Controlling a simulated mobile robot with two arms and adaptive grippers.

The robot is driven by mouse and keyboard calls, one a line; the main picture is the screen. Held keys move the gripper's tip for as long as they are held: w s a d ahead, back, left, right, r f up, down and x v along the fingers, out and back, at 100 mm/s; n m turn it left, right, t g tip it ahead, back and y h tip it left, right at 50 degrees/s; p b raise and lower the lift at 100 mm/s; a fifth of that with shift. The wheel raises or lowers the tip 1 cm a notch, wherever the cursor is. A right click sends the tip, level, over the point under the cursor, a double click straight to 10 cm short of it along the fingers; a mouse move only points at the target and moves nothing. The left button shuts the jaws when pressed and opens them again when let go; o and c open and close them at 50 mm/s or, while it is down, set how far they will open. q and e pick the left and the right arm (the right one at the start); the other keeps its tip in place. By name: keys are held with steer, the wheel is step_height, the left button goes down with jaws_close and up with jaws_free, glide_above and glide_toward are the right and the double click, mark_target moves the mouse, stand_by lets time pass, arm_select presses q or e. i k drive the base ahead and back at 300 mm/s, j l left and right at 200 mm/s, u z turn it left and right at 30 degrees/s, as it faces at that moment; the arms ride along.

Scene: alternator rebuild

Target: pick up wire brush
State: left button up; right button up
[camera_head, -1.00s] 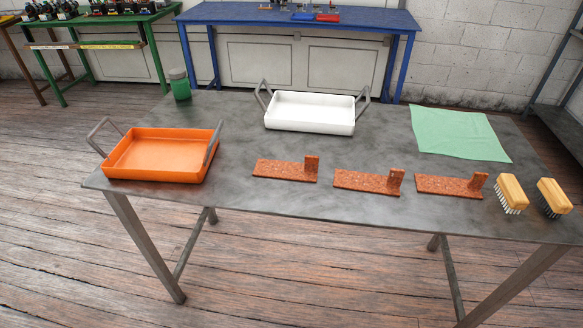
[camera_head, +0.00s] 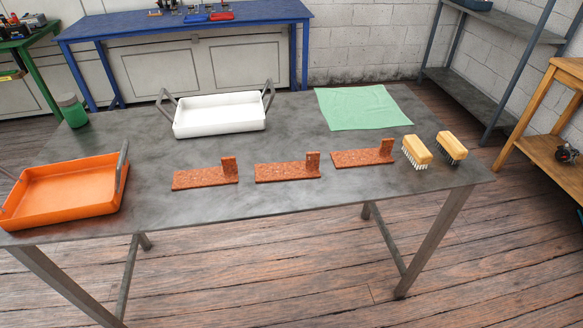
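Two brushes with wooden backs lie at the right end of the grey metal table (camera_head: 250,210). The left brush (camera_head: 417,151) has pale, whitish bristles. The right brush (camera_head: 452,147) has dark bristles, and it sits close to the table's right edge. Both rest tilted on their bristles, apart from each other. Which one is the wire brush I cannot tell for sure from the bristles at this size. Neither of my grippers is in view.
Several things share the table: an orange tray (camera_head: 62,215), a white tray (camera_head: 219,129), a green jar (camera_head: 73,113), a green cloth (camera_head: 362,107) and three reddish L-shaped pieces (camera_head: 288,172). A wooden shelf (camera_head: 552,143) stands to the right. Floor in front is clear.

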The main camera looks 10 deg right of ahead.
mark_target(449, 143)
steer(key=z, duration=1.35)
steer(key=u, duration=1.15)
steer(key=i+j+u, duration=0.2)
steer(key=i+j, duration=0.35)
steer(key=i, duration=0.15)
steer(key=z, duration=1.85)
